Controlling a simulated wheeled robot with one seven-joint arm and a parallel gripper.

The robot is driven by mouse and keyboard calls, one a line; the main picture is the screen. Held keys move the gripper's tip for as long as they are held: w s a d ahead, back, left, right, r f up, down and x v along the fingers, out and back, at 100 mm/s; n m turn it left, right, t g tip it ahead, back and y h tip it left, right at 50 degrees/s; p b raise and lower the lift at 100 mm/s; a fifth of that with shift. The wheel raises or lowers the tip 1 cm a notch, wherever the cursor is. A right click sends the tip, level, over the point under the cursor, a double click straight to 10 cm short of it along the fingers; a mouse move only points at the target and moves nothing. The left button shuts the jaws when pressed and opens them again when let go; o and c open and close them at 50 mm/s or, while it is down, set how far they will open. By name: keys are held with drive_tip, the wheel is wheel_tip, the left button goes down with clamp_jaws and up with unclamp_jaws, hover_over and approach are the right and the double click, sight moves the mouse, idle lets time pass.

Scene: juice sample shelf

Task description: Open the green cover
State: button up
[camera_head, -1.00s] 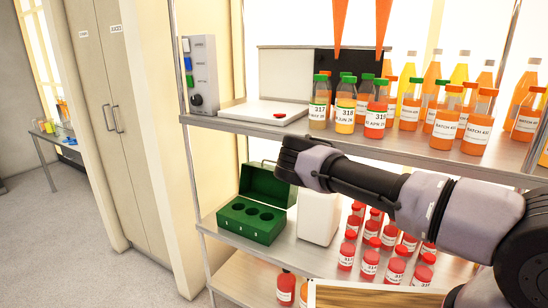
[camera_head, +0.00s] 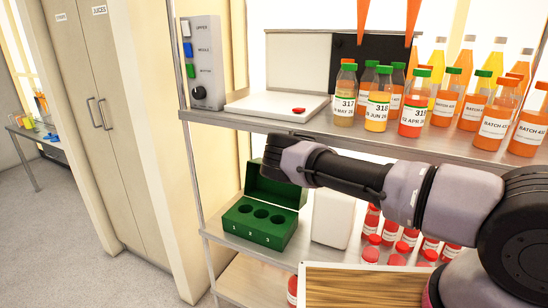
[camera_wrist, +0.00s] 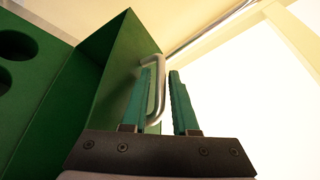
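A green box (camera_head: 258,232) with three round holes numbered 1, 2, 3 stands on the shelf below the juice bottles. Its green cover (camera_head: 275,194) stands raised at the back edge, exposing the holes. In the wrist view the cover (camera_wrist: 108,72) shows at left, with a silver handle (camera_wrist: 158,75) on its outer side. My gripper (camera_wrist: 162,95) has its two teal fingers apart, pointing at the handle, which lies in the gap closer to the left finger. Contact cannot be told. In the head view my wrist is just above the cover; the fingers are hidden.
A white container (camera_head: 333,220) stands right of the box, with several red-capped bottles (camera_head: 372,222) beyond it. The upper shelf (camera_head: 350,138) runs close above my arm and holds labelled juice bottles (camera_head: 377,108) and a white scale-like device (camera_head: 275,106). A wooden tray (camera_head: 362,288) is at the front.

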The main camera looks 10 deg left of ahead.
drive_tip(key=shift+w+a, duration=0.1)
drive_tip(key=shift+a, duration=0.05)
clamp_jaws()
drive_tip(key=shift+f, duration=0.1)
idle(1.4)
